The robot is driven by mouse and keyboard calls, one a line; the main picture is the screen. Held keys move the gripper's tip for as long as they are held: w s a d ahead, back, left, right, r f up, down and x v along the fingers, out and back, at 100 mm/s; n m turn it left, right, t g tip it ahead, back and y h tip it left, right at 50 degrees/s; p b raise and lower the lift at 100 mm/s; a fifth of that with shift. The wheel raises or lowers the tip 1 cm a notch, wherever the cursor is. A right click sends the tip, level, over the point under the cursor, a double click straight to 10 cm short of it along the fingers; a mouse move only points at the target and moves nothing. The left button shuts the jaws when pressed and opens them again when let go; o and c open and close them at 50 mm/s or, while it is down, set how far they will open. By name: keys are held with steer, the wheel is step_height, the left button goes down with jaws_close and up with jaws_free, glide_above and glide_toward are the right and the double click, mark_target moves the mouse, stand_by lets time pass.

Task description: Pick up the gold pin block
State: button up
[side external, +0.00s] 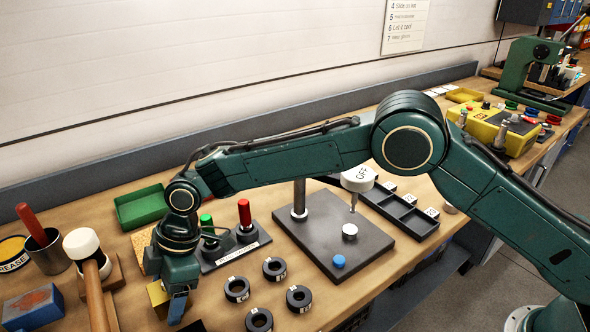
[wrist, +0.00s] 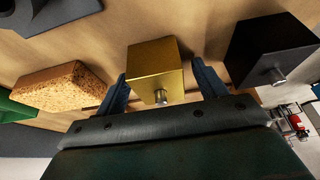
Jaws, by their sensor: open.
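The gold pin block (wrist: 152,66) is a gold cube with a short silver pin, in the upper middle of the wrist view. In the side view the gold block (side external: 157,296) shows partly at the lower left, the rest hidden behind my gripper (side external: 177,304). My gripper points down at the bench there. In the wrist view my gripper (wrist: 163,86) is open, with one blue finger to the left and one to the right of the gold block. I cannot tell whether either finger touches it.
A black pin block (wrist: 266,48) stands to the right and a speckled cork-like block (wrist: 50,86) to the left in the wrist view. In the side view, a mallet (side external: 88,262) lies left of my gripper, black rings (side external: 237,289) lie right, and a pegged plate (side external: 236,247) stands behind.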

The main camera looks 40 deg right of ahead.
stand_by(0.3)
steer(key=shift+r, duration=0.1)
steer(key=c, duration=1.3)
steer(key=shift+r, duration=0.1)
steer(key=shift+r, duration=4.9)
